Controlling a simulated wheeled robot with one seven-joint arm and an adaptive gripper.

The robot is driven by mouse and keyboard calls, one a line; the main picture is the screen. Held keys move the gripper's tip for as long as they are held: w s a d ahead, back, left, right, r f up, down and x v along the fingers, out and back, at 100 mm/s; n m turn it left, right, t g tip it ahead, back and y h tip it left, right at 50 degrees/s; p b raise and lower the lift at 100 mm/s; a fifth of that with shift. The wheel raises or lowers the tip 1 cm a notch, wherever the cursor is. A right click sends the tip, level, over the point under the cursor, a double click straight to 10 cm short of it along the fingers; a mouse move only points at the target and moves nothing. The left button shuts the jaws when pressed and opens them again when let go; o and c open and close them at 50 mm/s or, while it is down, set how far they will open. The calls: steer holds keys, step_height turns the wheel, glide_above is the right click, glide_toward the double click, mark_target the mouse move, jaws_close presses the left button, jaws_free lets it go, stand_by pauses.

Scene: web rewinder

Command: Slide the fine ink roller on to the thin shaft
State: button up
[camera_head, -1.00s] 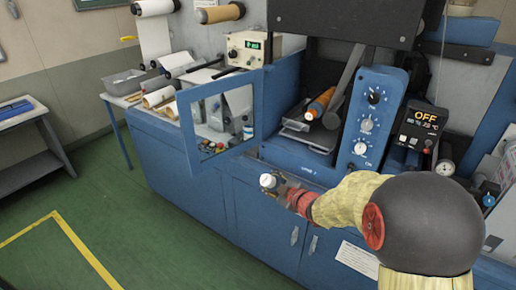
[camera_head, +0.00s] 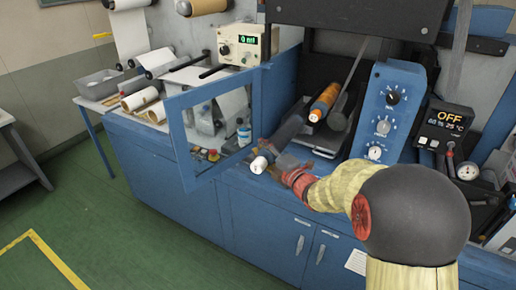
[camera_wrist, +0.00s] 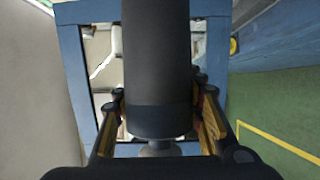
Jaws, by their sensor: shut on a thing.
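The ink roller (camera_head: 284,137) is a dark grey cylinder with a white end (camera_head: 259,165). My gripper (camera_head: 280,165) is shut on it near that end, in front of the machine.
An orange roller (camera_head: 324,101) lies between the held roller and the shaft. A blue-framed window door (camera_head: 181,146) stands open at left. A blue dial panel (camera_head: 384,115) borders the opening at right. Green floor (camera_head: 95,215) is clear at left.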

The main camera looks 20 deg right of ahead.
steer(key=shift+w+d+r+p, duration=0.1)
steer(key=shift+w+d+p, duration=0.3)
steer(key=shift+w+d, duration=0.55)
steer(key=shift+w+d+f+p, duration=0.1)
steer(key=shift+w+d+p, duration=0.5)
steer(key=shift+d, duration=0.55)
steer(key=shift+w+d+r+p, duration=0.1)
steer(key=shift+w+d+p, duration=0.15)
steer(key=shift+w+d, duration=0.75)
steer(key=shift+w+d+b, duration=0.4)
steer(key=shift+w+d, duration=1.05)
steer(key=shift+d, duration=0.5)
steer(key=shift+w+d+b, duration=0.35)
steer(key=shift+w+d, duration=1.1)
steer(key=shift+d, duration=0.45)
steer(key=shift+w+d+b, duration=0.4)
steer(key=shift+w+d, duration=1.05)
steer(key=shift+d, duration=0.5)
steer(key=o, duration=1.5)
steer(key=shift+o, duration=0.2)
